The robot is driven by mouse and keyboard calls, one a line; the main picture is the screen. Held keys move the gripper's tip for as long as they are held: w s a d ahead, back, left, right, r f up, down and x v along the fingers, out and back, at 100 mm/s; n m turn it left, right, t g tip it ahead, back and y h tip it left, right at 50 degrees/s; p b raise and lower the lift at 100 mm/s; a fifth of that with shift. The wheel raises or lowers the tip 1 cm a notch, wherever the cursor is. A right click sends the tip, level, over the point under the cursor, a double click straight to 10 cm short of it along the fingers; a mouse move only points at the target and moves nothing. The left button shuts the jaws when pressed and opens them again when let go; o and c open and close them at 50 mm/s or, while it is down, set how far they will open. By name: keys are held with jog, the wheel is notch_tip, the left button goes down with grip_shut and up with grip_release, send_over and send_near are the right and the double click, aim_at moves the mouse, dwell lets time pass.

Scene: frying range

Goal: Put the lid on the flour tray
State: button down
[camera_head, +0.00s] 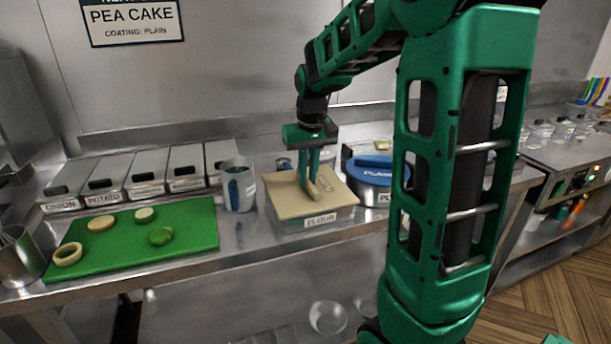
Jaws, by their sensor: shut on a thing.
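The flour tray (320,222) is a metal tray with a FLOUR label on its front, standing on the steel counter. A flat beige lid (290,197) lies over its top and hides the inside. The lid looks slightly turned against the tray; I cannot tell whether it rests fully on the rim or sits just above it. My gripper (311,187) points down from above and is shut on the lid's raised handle, near the lid's middle.
A blue-lidded round container (375,163) stands close on the right, partly behind my arm. Farther left are a green board (140,245) with several food pieces and a row of lidded, labelled trays (105,180).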

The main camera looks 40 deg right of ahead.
jog(key=c, duration=1.7)
grip_release()
notch_tip(320, 180, up, 11)
jog(key=s, duration=0.1)
jog(key=s+f+m, duration=0.1)
jog(key=s+f, duration=0.3)
jog(key=s, duration=0.5)
jog(key=s+a+f+m+g, duration=0.1)
jog(key=s+f, duration=0.4)
jog(key=s, duration=0.4)
jog(key=s+a+f+m, duration=0.1)
jog(key=s+f, duration=0.4)
jog(key=s, duration=0.4)
jog(key=shift+a+y, duration=0.25)
jog(key=shift+y, duration=0.05)
